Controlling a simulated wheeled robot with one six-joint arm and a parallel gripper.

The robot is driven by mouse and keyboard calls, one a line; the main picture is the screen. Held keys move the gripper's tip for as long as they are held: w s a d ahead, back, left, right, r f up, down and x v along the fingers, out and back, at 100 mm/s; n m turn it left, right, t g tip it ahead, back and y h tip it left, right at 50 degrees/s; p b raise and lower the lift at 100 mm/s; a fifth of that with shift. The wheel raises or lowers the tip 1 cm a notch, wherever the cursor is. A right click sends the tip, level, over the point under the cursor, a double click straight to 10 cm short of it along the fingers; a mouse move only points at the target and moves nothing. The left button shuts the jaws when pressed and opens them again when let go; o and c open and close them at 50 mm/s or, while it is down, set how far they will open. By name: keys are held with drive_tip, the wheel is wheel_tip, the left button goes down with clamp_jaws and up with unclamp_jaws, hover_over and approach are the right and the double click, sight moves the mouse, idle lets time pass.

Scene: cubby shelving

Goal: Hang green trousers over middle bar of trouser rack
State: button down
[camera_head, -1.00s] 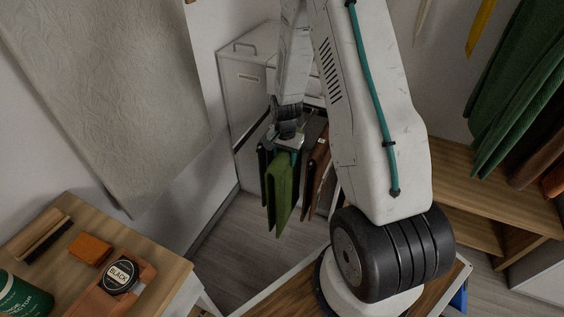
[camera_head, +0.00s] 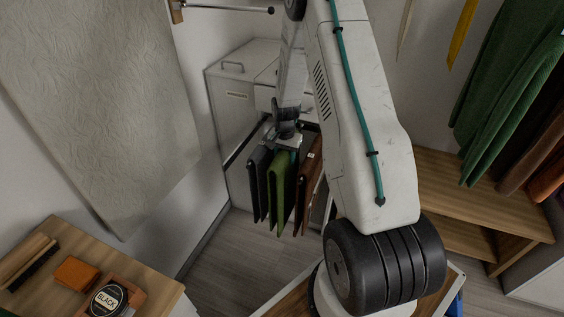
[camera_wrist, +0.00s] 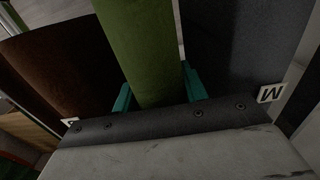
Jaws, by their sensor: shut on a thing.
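The green trousers (camera_head: 281,190) hang folded among darker pairs at the pull-out trouser rack in the head view. They also fill the middle of the wrist view (camera_wrist: 143,50). My gripper (camera_head: 286,148) is at their top, its teal fingers (camera_wrist: 153,90) on both sides of the green cloth, shut on it. Dark grey trousers (camera_head: 259,185) hang on the left of the green pair, and brown trousers (camera_head: 309,185) on its right. The middle bar is hidden under the cloth and gripper, so I cannot tell whether the green pair rests on it.
A white cabinet (camera_head: 236,90) stands behind the rack. A wooden table (camera_head: 60,240) with a brush, an orange block and a black tin (camera_head: 108,299) is at the lower left. Garments (camera_head: 510,100) hang at the right above a wooden shelf (camera_head: 465,200). Floor is clear in front of the rack.

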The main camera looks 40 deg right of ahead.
drive_tip(key=shift+w+d, duration=0.4)
drive_tip(key=shift+d, duration=0.3)
drive_tip(key=shift+w+d, duration=0.35)
drive_tip(key=shift+d, duration=0.35)
drive_tip(key=shift+w+d, duration=0.4)
drive_tip(key=shift+d, duration=0.3)
drive_tip(key=shift+f, duration=0.5)
drive_tip(key=c, duration=0.7)
unclamp_jaws()
wheel_tip(320, 180, up, 8)
drive_tip(key=shift+f, duration=0.1)
